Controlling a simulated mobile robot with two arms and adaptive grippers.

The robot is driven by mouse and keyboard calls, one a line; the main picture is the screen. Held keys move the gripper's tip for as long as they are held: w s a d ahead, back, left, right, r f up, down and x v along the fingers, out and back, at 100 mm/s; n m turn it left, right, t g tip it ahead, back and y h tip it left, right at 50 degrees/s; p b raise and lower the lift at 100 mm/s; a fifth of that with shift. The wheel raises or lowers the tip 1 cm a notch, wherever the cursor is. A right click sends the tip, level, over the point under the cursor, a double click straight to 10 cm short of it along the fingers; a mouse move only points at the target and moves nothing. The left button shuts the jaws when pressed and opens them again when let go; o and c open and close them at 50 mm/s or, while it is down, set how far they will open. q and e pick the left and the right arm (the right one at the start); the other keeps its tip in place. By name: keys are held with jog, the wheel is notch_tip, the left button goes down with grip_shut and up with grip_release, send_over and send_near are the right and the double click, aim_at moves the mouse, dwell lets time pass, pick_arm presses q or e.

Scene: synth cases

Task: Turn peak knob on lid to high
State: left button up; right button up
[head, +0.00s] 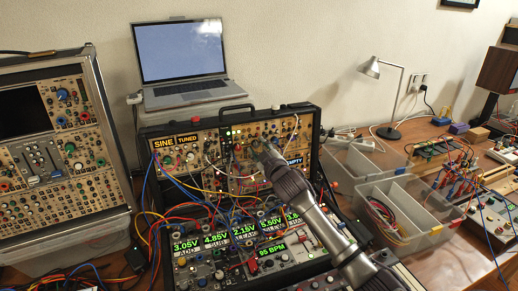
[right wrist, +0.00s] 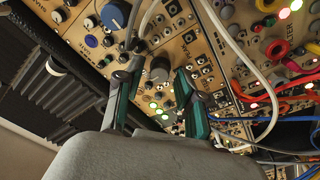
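The upright lid panel (head: 213,146) of the black synth case holds tan modules with many knobs and patch cables. My right gripper (head: 266,152) reaches the lid's right half and hides part of it. In the right wrist view, my right gripper (right wrist: 157,80) is open, with one green-padded finger on each side of a dark knob (right wrist: 159,69). I cannot tell whether the fingers touch it. My left gripper is not in view.
Grey and coloured cables (right wrist: 225,38) hang close to the gripper. A larger blue knob (right wrist: 114,14) is nearby. A laptop (head: 181,55) stands behind the lid. Clear bins (head: 407,207) stand at right, and another synth rack (head: 55,150) stands at left.

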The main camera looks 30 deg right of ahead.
grip_shut()
jog(key=shift+m, duration=0.3)
jog(key=m+p, duration=0.1)
jog(key=m, duration=0.3)
jog(key=shift+a+h, duration=0.1)
jog(key=shift+h, duration=0.2)
jog(key=m+p, duration=0.1)
jog(key=m, duration=0.3)
jog(key=shift+h+p, duration=0.3)
jog(key=m+p, duration=0.1)
jog(key=m, duration=0.2)
jog(key=m+h+p, duration=0.1)
jog(key=m+p, duration=0.1)
jog(key=shift+a+r+m+g, duration=0.1)
jog(key=shift+m+g, duration=0.2)
jog(key=shift+m, duration=0.1)
jog(key=m+p, duration=0.3)
jog(key=m, duration=0.2)
jog(key=shift+g, duration=0.4)
